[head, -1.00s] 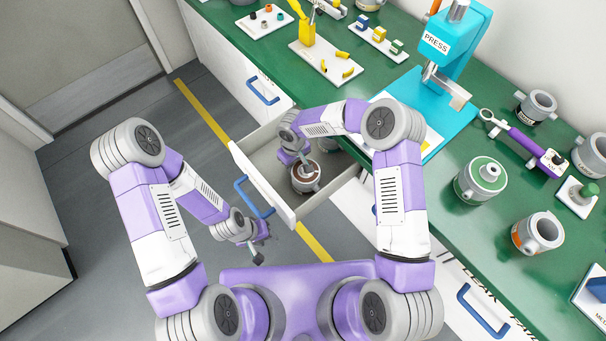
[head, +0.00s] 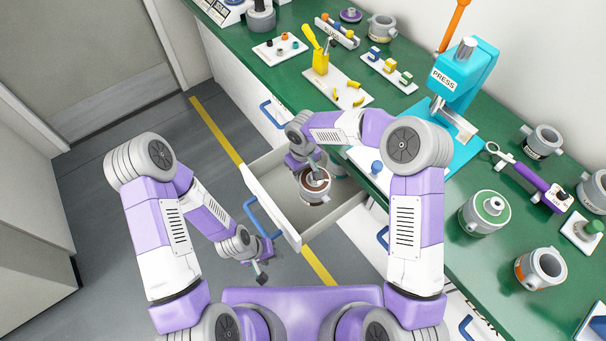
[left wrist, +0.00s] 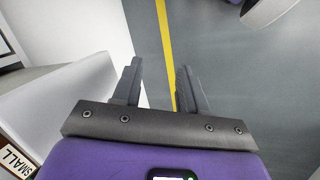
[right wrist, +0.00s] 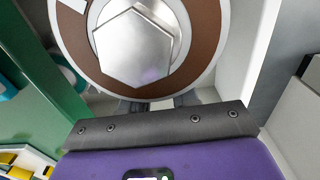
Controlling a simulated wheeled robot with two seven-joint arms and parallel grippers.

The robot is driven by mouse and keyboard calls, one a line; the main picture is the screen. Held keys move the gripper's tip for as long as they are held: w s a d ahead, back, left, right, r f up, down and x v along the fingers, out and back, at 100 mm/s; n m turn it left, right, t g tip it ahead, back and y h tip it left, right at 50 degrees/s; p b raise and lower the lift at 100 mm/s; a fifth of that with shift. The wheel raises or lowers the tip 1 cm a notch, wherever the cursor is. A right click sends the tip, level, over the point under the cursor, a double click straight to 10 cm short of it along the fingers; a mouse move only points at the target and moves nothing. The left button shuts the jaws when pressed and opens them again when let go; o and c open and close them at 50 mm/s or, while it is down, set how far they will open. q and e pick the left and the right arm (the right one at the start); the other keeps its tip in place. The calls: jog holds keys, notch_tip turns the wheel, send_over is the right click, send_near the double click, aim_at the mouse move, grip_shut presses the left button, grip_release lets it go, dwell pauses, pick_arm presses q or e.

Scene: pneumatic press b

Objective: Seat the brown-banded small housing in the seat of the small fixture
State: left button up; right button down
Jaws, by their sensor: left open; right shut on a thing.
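The brown-banded small housing (head: 314,190) is a grey round part with a brown ring on top. My right gripper (head: 312,163) is shut on it and holds it upright over the open drawer (head: 262,196). In the right wrist view its brown band (right wrist: 205,28) and silver hexagonal centre fill the top, at my fingertips (right wrist: 160,103). My left gripper (head: 262,274) is open and empty over the floor, in front of the drawer; the left wrist view shows its spread fingers (left wrist: 161,80). I cannot tell which thing is the small fixture.
The drawer walls surround the space below the housing; another part in the drawer is mostly hidden by my arm. On the green bench stand a blue press (head: 466,95), a green-banded housing (head: 484,213), an orange-banded housing (head: 540,266) and a purple-handled tool (head: 535,182).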

jog(key=shift+r+p, duration=0.95)
jog(key=shift+r, duration=0.7)
jog(key=s+d+r+m, duration=0.1)
jog(key=s+d+m, duration=0.2)
jog(key=d, duration=0.5)
jog(key=s+d+r+m, duration=0.1)
jog(key=s+d+m, duration=0.3)
jog(key=d, duration=0.4)
jog(key=shift+s+d+r, duration=0.2)
jog(key=shift+s+d, duration=0.1)
jog(key=shift+s, duration=0.45)
